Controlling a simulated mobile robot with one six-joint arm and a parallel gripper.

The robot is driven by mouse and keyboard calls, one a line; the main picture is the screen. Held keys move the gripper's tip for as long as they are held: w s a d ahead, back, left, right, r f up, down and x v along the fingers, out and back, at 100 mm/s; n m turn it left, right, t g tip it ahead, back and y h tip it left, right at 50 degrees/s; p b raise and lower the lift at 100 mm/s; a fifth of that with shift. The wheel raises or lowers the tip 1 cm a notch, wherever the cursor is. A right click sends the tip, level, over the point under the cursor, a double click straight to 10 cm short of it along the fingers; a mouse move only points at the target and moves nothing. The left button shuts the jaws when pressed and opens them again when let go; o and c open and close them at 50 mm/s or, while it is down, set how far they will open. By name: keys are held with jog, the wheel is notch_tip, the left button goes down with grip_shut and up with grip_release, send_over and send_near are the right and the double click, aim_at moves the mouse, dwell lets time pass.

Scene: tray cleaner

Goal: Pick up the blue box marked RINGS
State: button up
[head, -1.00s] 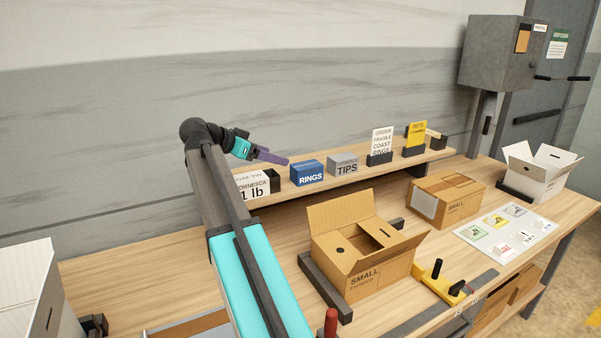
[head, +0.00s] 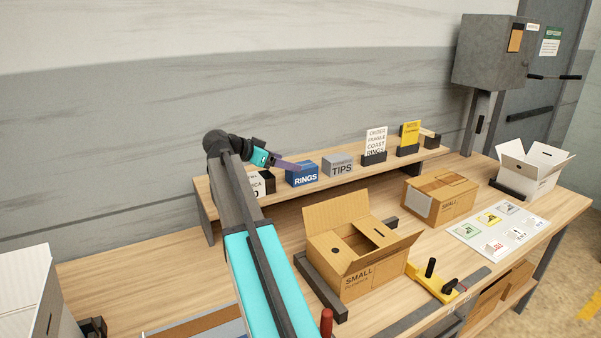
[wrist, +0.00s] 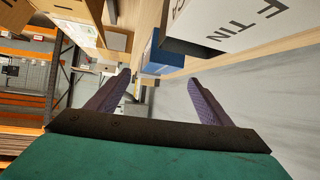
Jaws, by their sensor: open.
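The blue box marked RINGS (head: 303,178) stands on the raised wooden shelf, between a partly hidden white-and-black box (head: 262,184) and the grey TIPS box (head: 338,167). My gripper (head: 296,166) is at the box's upper back left in the head view. Its purple fingers overlap the box's top edge there; I cannot tell whether they touch it. In the wrist view my gripper (wrist: 160,77) is open, with nothing held between its spread fingers. The blue box (wrist: 160,57) shows beyond the fingertips, partly hidden by the white box (wrist: 235,22).
White (head: 375,142) and yellow (head: 410,134) cards stand in holders further right on the shelf (head: 350,176). An open SMALL carton (head: 375,275) sits on the bench below. The grey wall is close behind the shelf.

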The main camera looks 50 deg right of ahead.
aim_at(302, 173)
jog(key=shift+d+f, duration=0.25)
jog(key=shift+d, duration=0.1)
jog(key=shift+p+x, duration=1.3)
jog(key=shift+x, duration=0.85)
jog(key=shift+d+f, duration=0.1)
jog(key=shift+d, duration=0.3)
jog(key=c, duration=1.4)
